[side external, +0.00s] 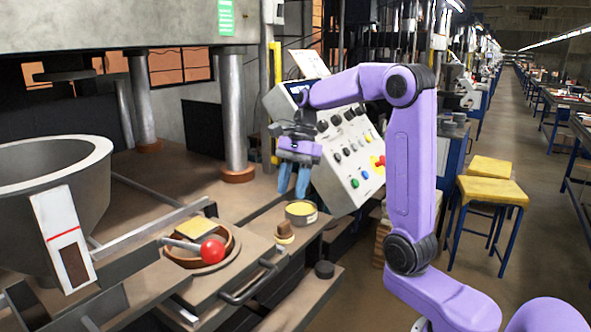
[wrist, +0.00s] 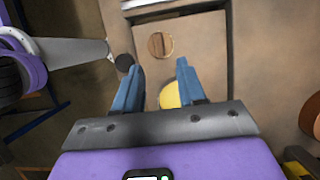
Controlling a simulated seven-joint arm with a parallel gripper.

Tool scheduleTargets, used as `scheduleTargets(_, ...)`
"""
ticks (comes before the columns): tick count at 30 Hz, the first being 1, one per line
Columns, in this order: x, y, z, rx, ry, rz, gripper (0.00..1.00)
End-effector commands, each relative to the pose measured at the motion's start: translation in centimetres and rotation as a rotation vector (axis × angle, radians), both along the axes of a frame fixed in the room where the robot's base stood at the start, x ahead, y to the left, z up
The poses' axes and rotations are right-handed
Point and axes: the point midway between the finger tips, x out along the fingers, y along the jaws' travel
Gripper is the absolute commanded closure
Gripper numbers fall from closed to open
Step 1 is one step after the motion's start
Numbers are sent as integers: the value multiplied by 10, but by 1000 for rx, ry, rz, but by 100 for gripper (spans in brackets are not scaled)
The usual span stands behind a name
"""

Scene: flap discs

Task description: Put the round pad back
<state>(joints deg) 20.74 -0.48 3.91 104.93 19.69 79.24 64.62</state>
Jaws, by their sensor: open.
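My gripper (side external: 293,188) points down with its two blue fingers apart and nothing between them. It hangs above a round yellow-topped piece (side external: 301,212) on the bench ledge. In the wrist view my gripper (wrist: 158,70) shows its open fingers, and the yellow piece (wrist: 169,95) lies below between them, partly hidden by the gripper body. A small brown round piece (side external: 284,232) sits nearer the front; it also shows in the wrist view (wrist: 160,45). A black round piece (side external: 324,269) lies lower right, and in the wrist view (wrist: 124,62) beside a fingertip. Which is the round pad, I cannot tell.
A large grey bowl (side external: 25,210) stands left. A control panel (side external: 350,160) is close behind my gripper. A drawer handle (side external: 250,285) juts out in front.

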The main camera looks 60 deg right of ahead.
Motion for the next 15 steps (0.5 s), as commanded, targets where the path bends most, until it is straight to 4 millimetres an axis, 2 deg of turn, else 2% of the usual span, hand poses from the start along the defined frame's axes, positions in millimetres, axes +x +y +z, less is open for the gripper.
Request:
scheduleTargets(3, 1, -8, 19, -1, -3, -3, 60)
scheduleTargets(6, 1, -12, 30, 0, -2, -2, 60)
scheduleTargets(15, 0, -15, 40, 0, 0, 6, 60)
